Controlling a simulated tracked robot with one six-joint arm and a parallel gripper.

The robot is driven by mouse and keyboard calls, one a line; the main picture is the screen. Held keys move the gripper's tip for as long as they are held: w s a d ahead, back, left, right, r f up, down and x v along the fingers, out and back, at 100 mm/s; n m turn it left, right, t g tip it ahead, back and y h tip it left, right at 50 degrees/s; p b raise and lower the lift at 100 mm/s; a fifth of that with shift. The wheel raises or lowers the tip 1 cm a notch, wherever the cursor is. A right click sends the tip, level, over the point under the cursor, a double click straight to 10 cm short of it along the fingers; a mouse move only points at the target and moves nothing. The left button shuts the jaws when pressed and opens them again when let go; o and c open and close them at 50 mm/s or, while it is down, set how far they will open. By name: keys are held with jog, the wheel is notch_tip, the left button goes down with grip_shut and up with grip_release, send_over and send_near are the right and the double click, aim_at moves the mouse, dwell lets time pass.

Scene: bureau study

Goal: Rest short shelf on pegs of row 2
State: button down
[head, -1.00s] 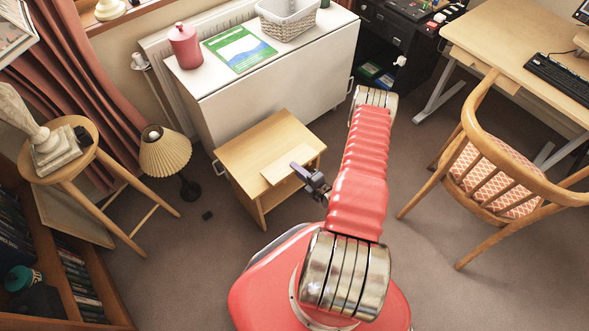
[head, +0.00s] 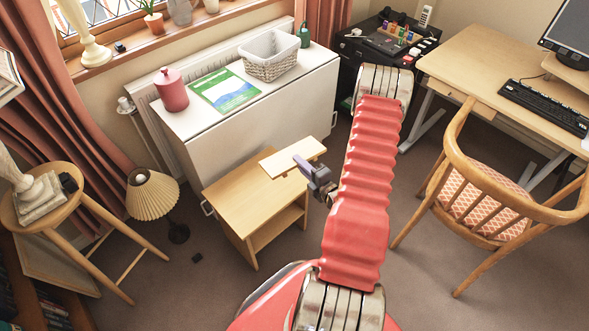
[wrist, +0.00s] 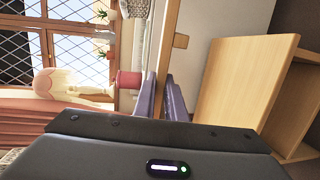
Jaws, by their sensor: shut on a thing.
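The short shelf (head: 291,156) is a pale wooden board. My gripper (head: 302,163) is shut on its near edge and holds it above the small wooden cabinet (head: 242,197). In the wrist view, the board (wrist: 170,40) appears edge-on between the two purple fingers (wrist: 161,96), and the cabinet (wrist: 235,85) stands to the right, apart from it. The pegs, including those of row 2, cannot be made out in either view.
A white table (head: 262,125) with a red canister (head: 171,90), a green-and-blue book (head: 224,90) and a basket (head: 271,55) stands behind the cabinet. A pleated lamp (head: 153,194) is left. A wooden chair (head: 495,190) is right, with carpet between it and the cabinet.

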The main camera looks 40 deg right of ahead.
jog(key=s+r+m+h, duration=0.1)
jog(key=s+r, duration=0.1)
jog(key=r, duration=0.8)
jog(key=s+r+t+h, duration=0.1)
jog(key=s+r+h, duration=0.1)
jog(key=r, duration=0.9)
jog(key=shift+s+d+m, duration=0.25)
jog(key=shift+s+m, duration=0.15)
jog(key=shift+s, duration=0.2)
